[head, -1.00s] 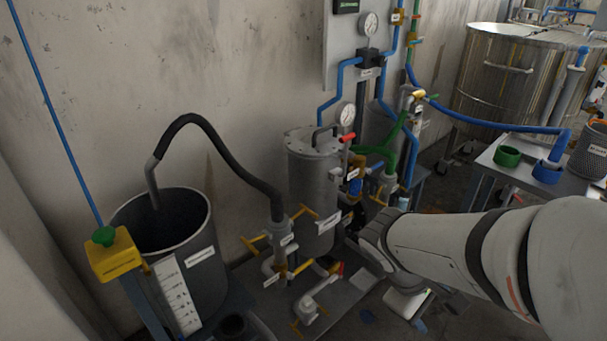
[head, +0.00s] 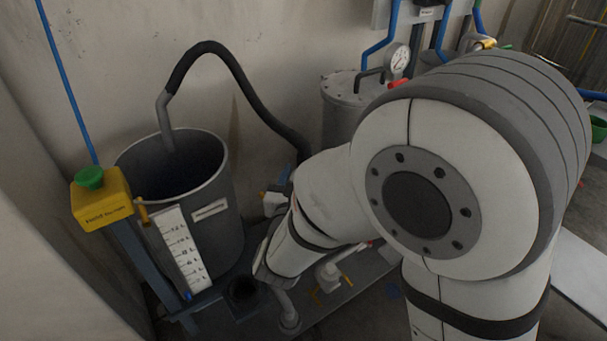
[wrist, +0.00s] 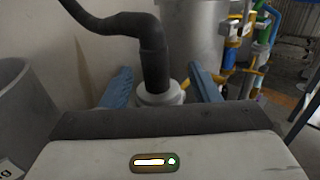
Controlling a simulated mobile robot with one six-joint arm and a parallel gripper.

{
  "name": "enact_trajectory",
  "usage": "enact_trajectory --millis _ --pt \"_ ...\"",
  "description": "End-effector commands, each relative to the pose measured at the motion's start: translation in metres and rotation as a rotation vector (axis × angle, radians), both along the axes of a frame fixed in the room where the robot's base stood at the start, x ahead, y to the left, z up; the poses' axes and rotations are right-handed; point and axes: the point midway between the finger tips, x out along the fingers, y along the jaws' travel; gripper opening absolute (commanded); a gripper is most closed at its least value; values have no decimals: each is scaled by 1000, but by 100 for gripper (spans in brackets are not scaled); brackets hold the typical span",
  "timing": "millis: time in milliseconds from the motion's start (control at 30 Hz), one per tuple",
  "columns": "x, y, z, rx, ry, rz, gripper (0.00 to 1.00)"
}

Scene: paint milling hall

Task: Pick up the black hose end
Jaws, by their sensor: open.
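The black hose (head: 241,85) arches from a grey metal pipe in the bucket over to the right, where my arm hides its lower end in the head view. In the wrist view the black hose end (wrist: 154,62) goes down, thick and dark, into a light grey fitting (wrist: 160,94). My gripper (wrist: 161,84) is open, its blue fingers left and right of the hose end and fitting in the picture, with gaps on both sides. I cannot tell whether the hose end is between the fingers or beyond them. In the head view only parts of the gripper (head: 278,187) show.
The dark grey bucket (head: 219,236) stands left of my gripper, with a white scale and a yellow box with a green button (head: 101,199) beside it. A silver vessel (wrist: 190,32) stands close behind the hose end. Valves and coloured pipes crowd the right.

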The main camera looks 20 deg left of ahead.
Motion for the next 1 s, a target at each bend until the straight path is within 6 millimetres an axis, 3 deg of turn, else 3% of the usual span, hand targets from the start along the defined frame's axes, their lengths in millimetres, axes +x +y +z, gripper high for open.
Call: enact_trajectory --millis 500,767,1000 --pt "63 12 -3 2 0 -2 56" --pt "64 13 -2 2 1 0 55" --pt "64 13 -2 2 1 0 35"
